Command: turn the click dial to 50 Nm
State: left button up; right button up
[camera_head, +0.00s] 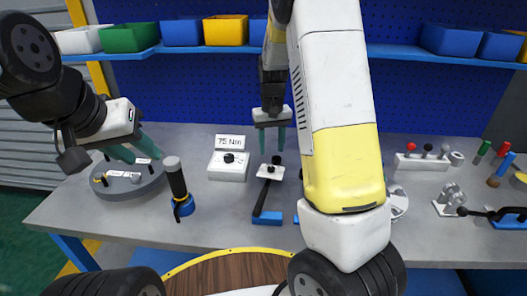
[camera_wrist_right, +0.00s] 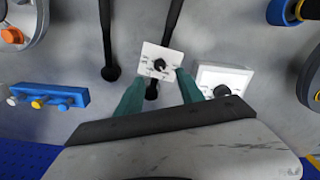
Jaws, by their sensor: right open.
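A small white dial plate with a black knob (camera_head: 271,171) sits at mid-bench, by a dark-handled tool (camera_head: 262,198). In the right wrist view the plate (camera_wrist_right: 152,58) has small markings, too small to read, around its black knob (camera_wrist_right: 160,66). My right gripper (camera_head: 272,147) is open above the dial; in its wrist view the teal fingers (camera_wrist_right: 160,92) are apart, either side of the plate's near edge, with nothing visibly gripped. My left gripper (camera_head: 137,153) is open above a round grey fixture.
The grey fixture (camera_head: 128,190) and a black-handled tool with a blue end (camera_head: 178,185) stand at left. The white box (camera_wrist_right: 205,75) is close beside the right finger. Levers (camera_head: 425,160) and clamps (camera_head: 450,200) occupy the right. Bins line the shelf behind.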

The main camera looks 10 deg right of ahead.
aim_at(271, 168)
notch_tip(271, 168, down, 8)
jog(key=shift+r, duration=0.1)
dwell(0.4)
grip_shut()
